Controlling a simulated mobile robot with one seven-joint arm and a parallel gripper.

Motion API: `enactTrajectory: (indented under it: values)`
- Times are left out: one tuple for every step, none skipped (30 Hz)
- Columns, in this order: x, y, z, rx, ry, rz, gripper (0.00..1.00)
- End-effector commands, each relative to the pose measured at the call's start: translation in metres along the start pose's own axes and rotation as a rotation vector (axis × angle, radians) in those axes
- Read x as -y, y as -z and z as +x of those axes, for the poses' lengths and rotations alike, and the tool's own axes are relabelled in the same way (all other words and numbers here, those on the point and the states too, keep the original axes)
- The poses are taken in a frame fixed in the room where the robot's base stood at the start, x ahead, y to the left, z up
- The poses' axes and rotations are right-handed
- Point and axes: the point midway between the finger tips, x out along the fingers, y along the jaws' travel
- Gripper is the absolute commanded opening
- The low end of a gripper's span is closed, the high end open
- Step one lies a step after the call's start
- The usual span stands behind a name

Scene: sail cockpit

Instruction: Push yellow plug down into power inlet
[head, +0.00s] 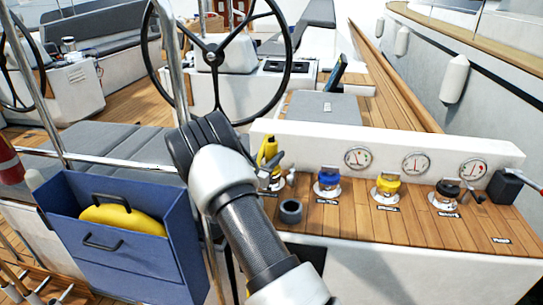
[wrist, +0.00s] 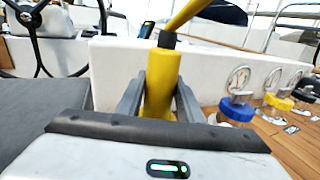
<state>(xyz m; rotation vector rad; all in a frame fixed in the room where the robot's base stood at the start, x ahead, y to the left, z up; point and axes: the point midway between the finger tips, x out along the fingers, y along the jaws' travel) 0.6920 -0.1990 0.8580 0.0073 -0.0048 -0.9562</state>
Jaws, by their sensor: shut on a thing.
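My gripper (head: 276,167) is shut on the yellow plug (head: 267,150), which stands roughly upright at the left end of the wooden ledge. In the wrist view the yellow plug (wrist: 162,88) sits between the two grey fingers of my gripper (wrist: 159,96), with a dark collar and a yellow cable leading off its top to the upper right. The plug's lower end is hidden behind the gripper body in the wrist view. In the head view a metal fitting (head: 275,185) shows just below it, perhaps the power inlet. I cannot tell how deep the plug sits.
Right along the ledge (head: 420,220) stand a blue-capped fitting (head: 328,183), a yellow-capped fitting (head: 387,186) and a black-capped fitting (head: 448,190). A dark ring (head: 291,211) lies in front. A white gauge panel (head: 385,148) rises behind. A blue box (head: 120,245) is at left.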

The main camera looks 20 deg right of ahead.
Motion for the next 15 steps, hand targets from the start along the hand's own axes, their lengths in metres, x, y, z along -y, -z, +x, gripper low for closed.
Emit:
enactTrajectory:
  values:
    - [-0.0002,0.0005,0.0002,0.002,0.000,0.001,0.02]
    - [-0.0002,0.0012,0.0002,0.002,0.000,0.001,0.02]
    - [-0.0002,0.0020,0.0002,0.002,0.000,0.001,0.02]
    - [-0.0003,0.0027,0.0002,0.002,0.000,0.001,0.02]
    - [-0.0003,0.0033,0.0002,0.002,0.000,0.001,0.02]
    - [-0.0003,0.0041,0.0002,0.002,0.000,0.001,0.02]
    - [-0.0003,0.0047,0.0002,0.002,0.000,0.001,0.02]
    - [-0.0003,0.0053,0.0002,0.002,0.000,0.001,0.02]
    - [-0.0003,0.0061,0.0001,0.002,0.000,0.001,0.02]
    - [-0.0003,0.0067,0.0001,0.002,0.000,0.001,0.02]
    - [-0.0003,0.0073,0.0001,0.002,0.000,0.001,0.02]
    - [-0.0003,0.0060,0.0002,0.002,0.000,0.001,0.40]
    - [-0.0003,0.0059,0.0002,0.002,0.000,0.001,0.41]
    - [-0.0003,0.0061,0.0001,0.002,0.000,0.001,0.41]
    - [-0.0003,0.0062,0.0001,0.002,0.000,0.001,0.41]
